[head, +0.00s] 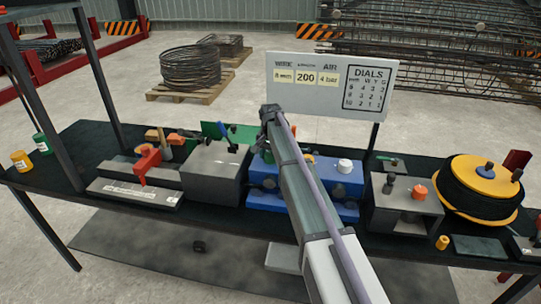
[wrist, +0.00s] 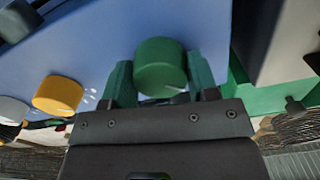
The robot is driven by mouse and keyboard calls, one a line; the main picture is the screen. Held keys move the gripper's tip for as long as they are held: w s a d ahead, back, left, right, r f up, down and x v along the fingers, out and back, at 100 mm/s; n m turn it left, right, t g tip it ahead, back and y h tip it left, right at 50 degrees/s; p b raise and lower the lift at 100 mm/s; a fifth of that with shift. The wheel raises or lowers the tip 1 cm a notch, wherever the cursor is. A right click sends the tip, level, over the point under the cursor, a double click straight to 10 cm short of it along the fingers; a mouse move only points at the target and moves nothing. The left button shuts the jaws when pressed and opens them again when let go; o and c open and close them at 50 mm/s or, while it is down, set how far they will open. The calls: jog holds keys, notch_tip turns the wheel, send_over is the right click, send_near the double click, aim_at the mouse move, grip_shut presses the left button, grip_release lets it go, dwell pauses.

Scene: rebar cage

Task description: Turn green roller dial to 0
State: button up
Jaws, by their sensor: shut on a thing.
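In the wrist view, the green roller dial (wrist: 160,66) is a round knob on the face of the blue machine. A pale pointer line shows near its lower right edge. My gripper (wrist: 160,80) has one finger on each side of the dial and is shut on it.
A yellow dial (wrist: 57,95) and a white dial (wrist: 13,110) sit left of the green one in the wrist view. A grey box (head: 215,172) stands left of the blue machine, and another grey block (head: 402,212) stands right. A yellow-topped reel (head: 478,178) is at the far right.

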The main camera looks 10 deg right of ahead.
aim_at(271, 154)
jog(key=shift+n, duration=0.8)
jog(key=o, duration=0.9)
notch_tip(271, 154, up, 11)
jog(key=p, duration=1.1)
jog(key=shift+f, duration=0.1)
